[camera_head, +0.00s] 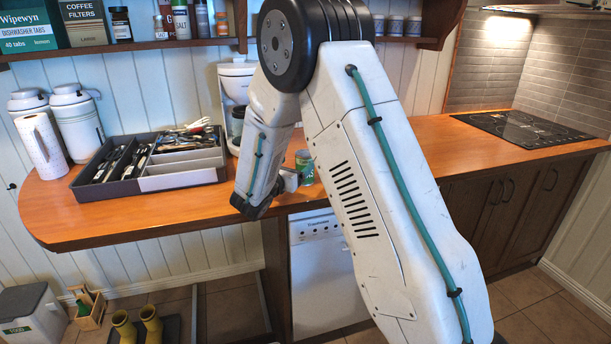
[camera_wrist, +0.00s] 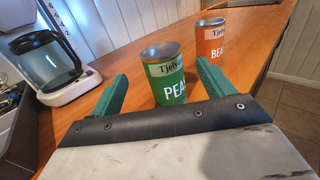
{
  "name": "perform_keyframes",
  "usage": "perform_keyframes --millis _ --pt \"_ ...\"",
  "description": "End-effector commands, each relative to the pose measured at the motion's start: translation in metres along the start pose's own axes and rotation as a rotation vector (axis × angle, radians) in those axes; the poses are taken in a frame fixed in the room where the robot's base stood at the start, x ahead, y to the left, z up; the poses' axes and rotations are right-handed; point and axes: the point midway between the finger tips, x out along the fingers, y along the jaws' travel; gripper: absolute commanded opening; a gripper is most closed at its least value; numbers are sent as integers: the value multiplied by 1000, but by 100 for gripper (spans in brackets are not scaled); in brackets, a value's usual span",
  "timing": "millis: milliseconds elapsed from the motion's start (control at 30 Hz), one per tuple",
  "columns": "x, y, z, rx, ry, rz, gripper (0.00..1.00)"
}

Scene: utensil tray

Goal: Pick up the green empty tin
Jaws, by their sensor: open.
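The green tin (camera_wrist: 169,84) has a cream band and white lettering and stands upright on the wooden counter. Its grey top faces up; I cannot tell for sure whether it is empty. In the head view the green tin (camera_head: 305,163) stands just right of my gripper's end, partly hidden by my arm. My gripper (camera_wrist: 162,78) is open, with its two green fingers spread to the left and right of the tin in the wrist view. The fingers do not appear to touch it.
An orange tin (camera_wrist: 210,43) stands behind and right of the green one. A coffee maker (camera_wrist: 52,66) is at the left in the wrist view. A grey utensil tray (camera_head: 180,180) sits on the counter left of my arm. The counter right of my arm is mostly clear, up to the hob (camera_head: 520,128).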

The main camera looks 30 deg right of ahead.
Motion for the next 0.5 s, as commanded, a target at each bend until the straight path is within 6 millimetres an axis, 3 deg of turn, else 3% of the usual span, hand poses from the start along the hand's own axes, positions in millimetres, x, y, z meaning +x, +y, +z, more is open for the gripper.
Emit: perform_keyframes --millis 500 --pt "63 -3 5 1 0 -4 80"
